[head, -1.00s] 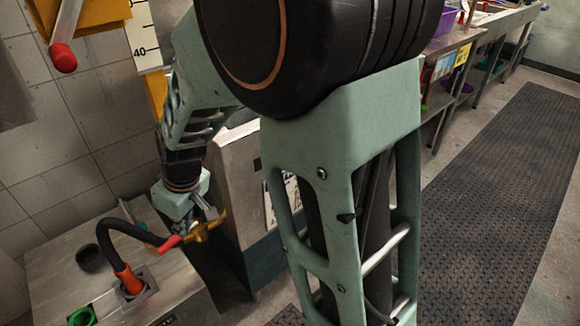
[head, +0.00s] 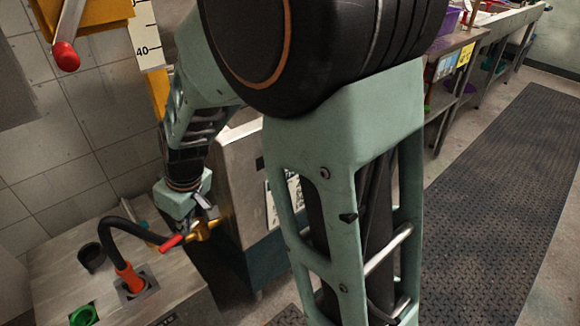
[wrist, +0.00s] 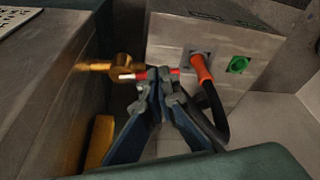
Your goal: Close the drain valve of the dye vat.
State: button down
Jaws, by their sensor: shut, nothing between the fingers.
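The dye vat (head: 243,180) is a steel-sided box with a dark base, partly hidden behind my arm. Its brass drain valve (head: 203,230) sticks out low on its left side and also shows in the wrist view (wrist: 122,68). The valve's red lever (head: 172,242) points away from the vat, roughly in line with the brass spout. My gripper (head: 207,207) is shut and empty, close above the valve. In the wrist view its fingertips (wrist: 156,76) are beside the red lever and overlap part of it; I cannot tell whether they touch.
A low steel unit (head: 185,283) stands left of the vat, with a black hose (head: 118,222) rising from an orange fitting (head: 129,278), a green fitting (head: 83,316) and a black cup (head: 91,257). A red-knobbed handle (head: 66,55) hangs upper left. The dark floor mat (head: 495,200) at right is clear.

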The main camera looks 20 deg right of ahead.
jog(key=shift+w, duration=0.1)
jog(key=m+t+p, duration=0.1)
jog(key=m, duration=0.1)
send_over(179, 236)
jog(key=w+a, duration=0.2)
jog(key=a, duration=0.1)
notch_tip(179, 236, down, 10)
jog(key=b, duration=0.3)
jog(key=shift+s+d+f, duration=0.2)
jog(key=shift+s+d, duration=0.15)
